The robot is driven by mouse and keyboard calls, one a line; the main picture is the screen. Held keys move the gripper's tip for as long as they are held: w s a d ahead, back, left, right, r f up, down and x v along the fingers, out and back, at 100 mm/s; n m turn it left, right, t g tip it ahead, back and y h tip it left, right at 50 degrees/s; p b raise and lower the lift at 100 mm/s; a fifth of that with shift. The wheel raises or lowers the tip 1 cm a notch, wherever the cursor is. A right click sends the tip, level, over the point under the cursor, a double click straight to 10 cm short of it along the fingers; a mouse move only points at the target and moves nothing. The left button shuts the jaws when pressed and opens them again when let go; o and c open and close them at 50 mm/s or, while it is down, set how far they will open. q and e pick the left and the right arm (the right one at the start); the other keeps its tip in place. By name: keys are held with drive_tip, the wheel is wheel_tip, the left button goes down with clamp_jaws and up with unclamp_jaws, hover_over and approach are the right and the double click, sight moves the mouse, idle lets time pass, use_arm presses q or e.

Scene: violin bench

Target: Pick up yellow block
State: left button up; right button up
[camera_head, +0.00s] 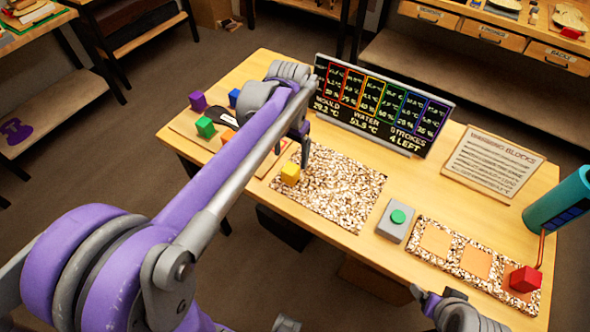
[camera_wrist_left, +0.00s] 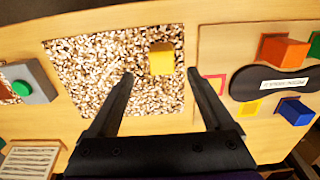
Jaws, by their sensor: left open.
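The yellow block (camera_head: 290,173) sits on the left part of the large speckled mat (camera_head: 345,190). In the left wrist view the yellow block (camera_wrist_left: 162,59) shows beyond and between my open fingertips. My left gripper (camera_head: 303,150) hangs over the mat, close to the block, and its jaws are empty. The left wrist view shows both fingers of the left gripper (camera_wrist_left: 160,73) apart. My right gripper (camera_head: 428,298) is only partly visible at the bottom edge, and its jaw state is unclear.
Purple (camera_head: 198,101), blue (camera_head: 234,97), green (camera_head: 205,127) and orange (camera_head: 228,136) blocks stand left, partly behind my arm. A display board (camera_head: 380,105) stands behind the mat. Right are a green button (camera_head: 398,216), a red block (camera_head: 525,279) and a teal cylinder (camera_head: 560,200).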

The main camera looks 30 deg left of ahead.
sight(290, 168)
use_arm(q)
wheel_tip(290, 168, down, 3)
drive_tip(key=shift+r, duration=0.1)
drive_tip(key=shift+a+f, duration=0.15)
drive_tip(key=shift+f, duration=2.9)
clamp_jaws()
